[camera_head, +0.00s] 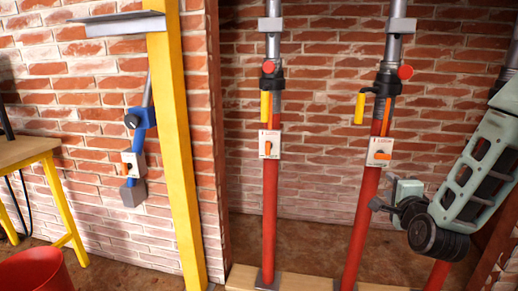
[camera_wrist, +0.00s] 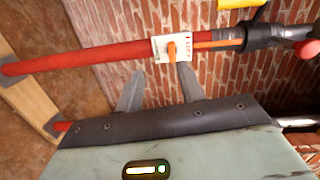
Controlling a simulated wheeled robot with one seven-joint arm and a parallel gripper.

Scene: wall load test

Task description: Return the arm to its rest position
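My arm (camera_head: 485,165) reaches in from the right edge in the head view. My gripper (camera_head: 374,204) is at its end, close to the right red post (camera_head: 367,215) and below that post's white lock plate (camera_head: 380,145). In the wrist view my gripper (camera_wrist: 160,80) shows two grey fingers spread apart with nothing between them. Beyond the fingertips, a white lock plate (camera_wrist: 160,50) with an orange handle (camera_wrist: 171,51) sits on a red post (camera_wrist: 80,60). The fingers appear apart from the handle.
A left red post (camera_head: 270,215) has its own lock plate (camera_head: 269,153). A yellow upright (camera_head: 176,150), a blue brace (camera_head: 137,140), a yellow-legged table (camera_head: 25,150) and a red bucket (camera_head: 35,275) stand left. A brick wall (camera_head: 320,110) closes the back; a wooden sill (camera_head: 310,280) runs below.

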